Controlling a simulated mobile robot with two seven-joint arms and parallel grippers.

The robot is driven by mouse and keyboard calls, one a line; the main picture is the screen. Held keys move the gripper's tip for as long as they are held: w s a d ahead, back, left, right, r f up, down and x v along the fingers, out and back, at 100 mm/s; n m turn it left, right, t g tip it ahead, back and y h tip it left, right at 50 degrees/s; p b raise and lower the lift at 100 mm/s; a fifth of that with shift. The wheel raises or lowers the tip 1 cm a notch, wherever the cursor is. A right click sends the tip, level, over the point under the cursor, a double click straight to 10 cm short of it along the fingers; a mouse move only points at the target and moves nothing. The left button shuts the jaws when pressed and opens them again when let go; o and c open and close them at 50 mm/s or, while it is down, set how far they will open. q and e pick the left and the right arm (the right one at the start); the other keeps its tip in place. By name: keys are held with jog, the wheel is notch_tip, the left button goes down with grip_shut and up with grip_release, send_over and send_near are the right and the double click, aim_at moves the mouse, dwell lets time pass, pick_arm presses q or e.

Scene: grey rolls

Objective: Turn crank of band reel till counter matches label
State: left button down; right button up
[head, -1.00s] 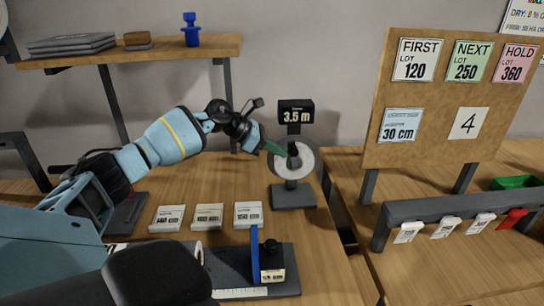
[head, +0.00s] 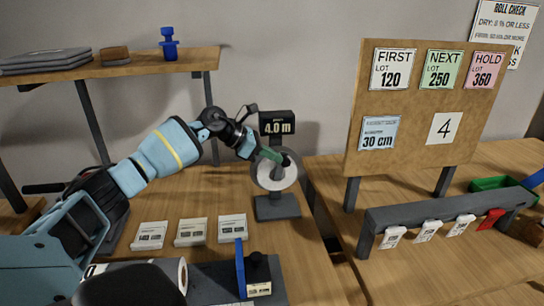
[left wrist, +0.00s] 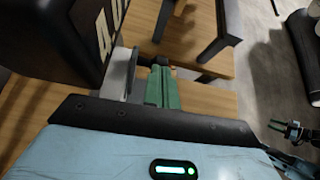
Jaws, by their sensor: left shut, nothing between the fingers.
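The band reel is a pale disc (head: 264,178) on a dark stand (head: 277,208). The counter (head: 277,128) above it reads 4.0 m. In the left wrist view the counter (left wrist: 95,35) fills the upper left corner, partly cut off. My left gripper (head: 272,155) has green fingers, shut with nothing between them. Their tips are at the dark crank knob (head: 287,161), at the upper right of the disc's middle; I cannot tell if they touch. The green fingers (left wrist: 163,88) also show in the left wrist view beside the edge-on disc.
Three white cards lie on the table, including the right one (head: 232,228). A dark fixture with a blue upright plate (head: 240,268) stands in front. A board (head: 410,150) at right carries lot cards and a "30 cm" card. A rack (head: 440,207) with tags stands below it.

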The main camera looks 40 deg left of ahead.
dwell(0.3)
pick_arm(q)
jog(key=b+v, duration=0.1)
jog(key=v, duration=0.7)
jog(key=shift+f, duration=0.15)
